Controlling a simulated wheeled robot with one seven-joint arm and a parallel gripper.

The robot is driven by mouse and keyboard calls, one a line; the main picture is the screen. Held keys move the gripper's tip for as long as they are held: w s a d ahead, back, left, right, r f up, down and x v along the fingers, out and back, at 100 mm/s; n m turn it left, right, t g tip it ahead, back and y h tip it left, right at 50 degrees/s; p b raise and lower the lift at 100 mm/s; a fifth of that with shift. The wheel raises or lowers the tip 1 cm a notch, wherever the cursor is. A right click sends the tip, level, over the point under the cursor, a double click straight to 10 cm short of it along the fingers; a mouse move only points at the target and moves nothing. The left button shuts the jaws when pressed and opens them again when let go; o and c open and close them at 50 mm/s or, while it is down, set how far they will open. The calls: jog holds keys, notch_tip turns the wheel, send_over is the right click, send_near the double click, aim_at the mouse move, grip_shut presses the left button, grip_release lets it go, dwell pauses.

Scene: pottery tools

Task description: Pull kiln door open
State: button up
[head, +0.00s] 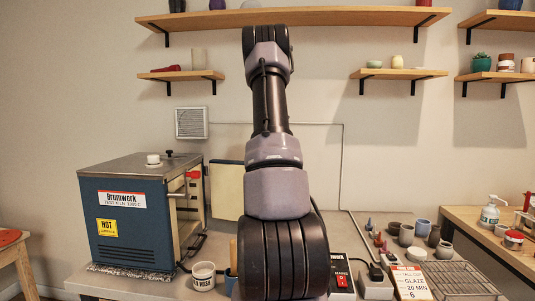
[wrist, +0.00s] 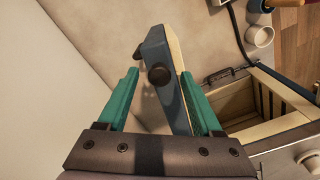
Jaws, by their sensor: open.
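The blue kiln (head: 130,215) stands on the table at the left in the head view. Its chamber opening (wrist: 232,104) shows uncovered at the right of the wrist view. The kiln door (head: 226,190) stands swung open, its cream inner face partly behind my arm in the head view. In the wrist view the door (wrist: 172,98) is seen nearly edge-on, blue outside and cream inside, with a dark knob-like handle part (wrist: 158,75). My gripper (wrist: 159,74) is open, its green fingers on either side of the door in this view. Contact is unclear. My arm hides the gripper in the head view.
A white cup (head: 203,276) stands in front of the kiln. Small pots (head: 406,236), a wire rack (head: 460,278) and a glaze card (head: 411,282) lie on the table at the right. Shelves (head: 290,17) hang on the wall above.

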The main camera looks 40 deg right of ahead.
notch_tip(320, 180, up, 10)
jog(key=shift+r, duration=0.25)
dwell(0.6)
jog(key=s+a+r+m+t, duration=0.1)
jog(key=s+a+r, duration=0.1)
jog(key=a, duration=0.6)
jog(key=s+a+r+m+t, duration=0.1)
jog(key=s+a+r, duration=0.15)
jog(key=a, duration=0.55)
jog(key=s+a+r+t, duration=0.1)
jog(key=s+a+r, duration=0.15)
jog(key=a, duration=0.55)
jog(key=s+a+f+m+t+y, duration=0.1)
jog(key=s+a+f, duration=0.3)
jog(key=s+a, duration=0.5)
jog(key=s+a+f+m+t+y, duration=0.1)
jog(key=s+a+f+m+t, duration=0.2)
jog(key=s+a, duration=0.6)
jog(key=shift+s+a+f, duration=0.15)
jog(key=shift+a+f, duration=0.05)
jog(key=shift+f, duration=0.75)
